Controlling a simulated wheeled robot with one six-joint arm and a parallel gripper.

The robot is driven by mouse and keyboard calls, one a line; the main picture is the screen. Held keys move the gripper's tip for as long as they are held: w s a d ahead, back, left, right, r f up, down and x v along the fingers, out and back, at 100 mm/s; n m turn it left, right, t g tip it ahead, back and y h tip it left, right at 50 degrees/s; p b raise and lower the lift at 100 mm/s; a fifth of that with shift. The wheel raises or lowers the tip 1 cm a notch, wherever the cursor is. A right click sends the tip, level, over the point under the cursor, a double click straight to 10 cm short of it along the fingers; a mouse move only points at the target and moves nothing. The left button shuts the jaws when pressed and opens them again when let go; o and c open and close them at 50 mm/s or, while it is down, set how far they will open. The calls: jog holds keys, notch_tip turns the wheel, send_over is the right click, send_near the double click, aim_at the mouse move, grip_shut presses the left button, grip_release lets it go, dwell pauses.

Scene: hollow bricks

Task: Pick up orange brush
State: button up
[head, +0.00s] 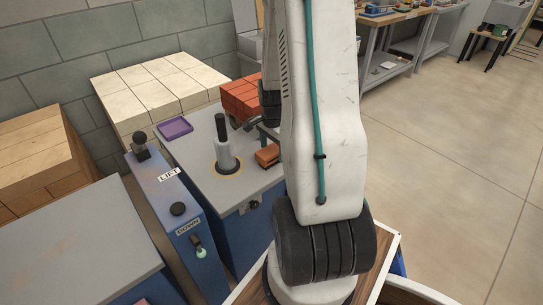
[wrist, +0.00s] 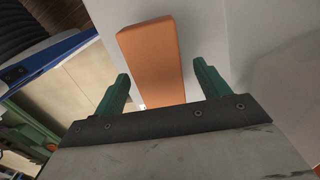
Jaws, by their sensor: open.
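The orange brush (head: 267,156) lies on the grey top of the blue cabinet (head: 190,165) in the head view, close to my arm. In the wrist view the orange brush (wrist: 153,60) shows as a long flat orange block, its near end between and beyond my fingertips. My gripper (wrist: 160,82) is open, with one green finger on each side of the brush and gaps showing on both sides. In the head view my arm hides much of my gripper. Whether the fingers are level with the brush I cannot tell.
A grey post with a black handle (head: 222,140) stands on the cabinet top, left of the brush. A purple tray (head: 174,128) lies farther back. Red bricks (head: 241,97) are stacked behind. A blue panel marked LIFT and DOWN (head: 176,215) stands at the left.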

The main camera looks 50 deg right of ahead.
jog(key=shift+f, duration=0.6)
jog(key=c, duration=1.2)
jog(key=shift+r, duration=0.15)
